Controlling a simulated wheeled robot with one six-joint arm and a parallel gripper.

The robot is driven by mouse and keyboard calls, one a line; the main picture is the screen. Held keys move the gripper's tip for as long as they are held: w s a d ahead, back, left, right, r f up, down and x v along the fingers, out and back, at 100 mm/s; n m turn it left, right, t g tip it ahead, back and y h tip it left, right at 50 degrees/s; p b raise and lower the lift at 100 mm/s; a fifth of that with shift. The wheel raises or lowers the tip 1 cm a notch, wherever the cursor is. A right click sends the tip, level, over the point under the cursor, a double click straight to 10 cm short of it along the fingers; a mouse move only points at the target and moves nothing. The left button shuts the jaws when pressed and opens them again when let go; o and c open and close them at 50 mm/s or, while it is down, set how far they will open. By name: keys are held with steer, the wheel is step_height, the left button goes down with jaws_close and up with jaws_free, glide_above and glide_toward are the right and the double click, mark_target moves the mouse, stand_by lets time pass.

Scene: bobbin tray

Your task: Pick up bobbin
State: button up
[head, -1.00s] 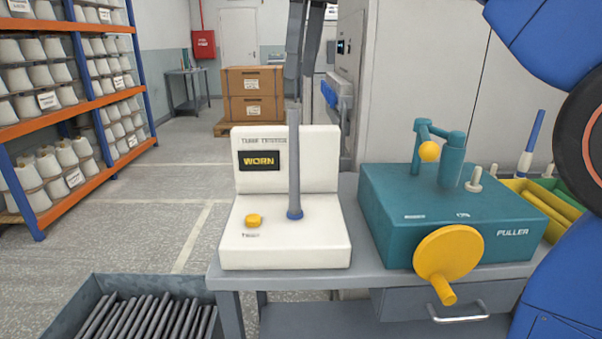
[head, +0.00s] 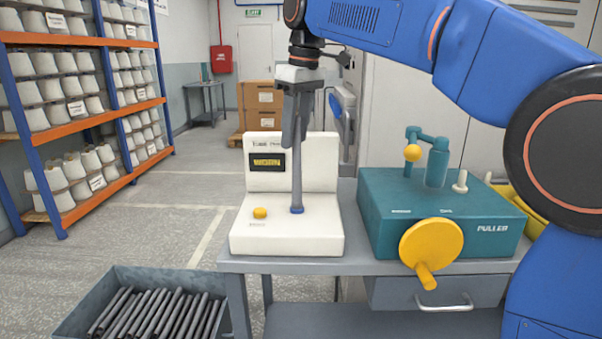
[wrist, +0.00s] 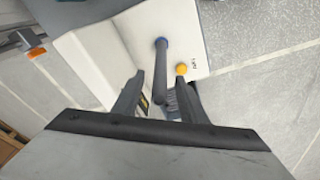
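The bobbin is a slim grey tube (head: 297,182) with a blue lower end. It stands upright on the white tester (head: 325,238), and it also shows in the wrist view (wrist: 161,68). My gripper (head: 297,138) points down over the bobbin's upper part. In the wrist view my gripper's two fingers (wrist: 160,92) are spread on either side of the tube, with a visible gap at each side. The fingers hide the bobbin's top in the head view.
A teal puller (head: 380,235) with a yellow handwheel (head: 430,250) stands to the right on the grey bench (head: 228,262). A bin (head: 68,322) of dark tubes is at lower left. Shelves (head: 100,42) of cones stand at far left.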

steer(key=shift+w+a+f, duration=0.1)
steer(key=shift+f, duration=0.55)
jaws_close()
